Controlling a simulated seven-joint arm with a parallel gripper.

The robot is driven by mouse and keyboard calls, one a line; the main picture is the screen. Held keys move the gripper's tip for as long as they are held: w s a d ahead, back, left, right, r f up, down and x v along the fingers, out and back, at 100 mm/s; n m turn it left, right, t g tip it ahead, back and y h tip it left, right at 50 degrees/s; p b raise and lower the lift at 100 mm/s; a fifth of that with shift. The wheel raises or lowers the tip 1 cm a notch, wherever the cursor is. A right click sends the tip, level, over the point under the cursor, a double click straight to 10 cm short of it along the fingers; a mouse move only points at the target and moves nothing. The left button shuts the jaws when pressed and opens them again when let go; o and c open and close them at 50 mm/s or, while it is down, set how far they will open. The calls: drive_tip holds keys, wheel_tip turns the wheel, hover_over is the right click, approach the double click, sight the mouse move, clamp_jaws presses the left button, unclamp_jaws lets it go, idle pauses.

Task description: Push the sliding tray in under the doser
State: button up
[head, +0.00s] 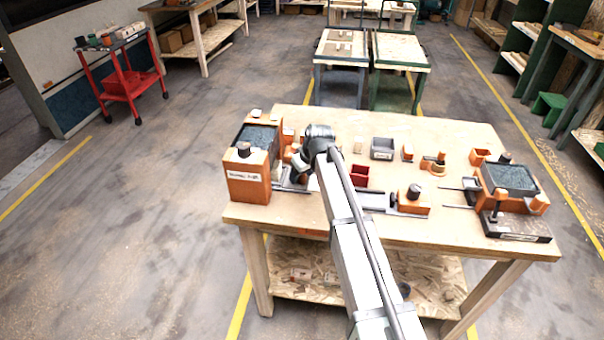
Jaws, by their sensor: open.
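Two orange units with dark, granule-filled tops stand on the wooden table: a labelled one (248,188) at the left and another (511,179) at the right. I cannot read the labels well enough to tell which is the doser. I cannot tell which part is the sliding tray. My gripper (296,178) is open, low beside the left unit's right side. Its fingertips are small and partly hidden.
A red open box (360,174) stands just right of my arm. A grey bin (382,149) and small orange parts (434,163) stand behind it. Two thin rods (458,207) reach left from the right unit. The table's front middle is mostly clear.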

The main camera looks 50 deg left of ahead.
sight(286, 178)
drive_tip(key=shift+c, duration=0.3)
clamp_jaws()
drive_tip(key=shift+a, duration=0.1)
drive_tip(key=shift+s+a, duration=1.5)
drive_tip(key=shift+s, duration=0.05)
drive_tip(key=shift+o, duration=0.3)
unclamp_jaws()
drive_tip(key=shift+r, duration=0.1)
drive_tip(key=v, duration=1.3)
drive_tip(key=shift+d+r, duration=0.2)
drive_tip(key=shift+r, duration=0.1)
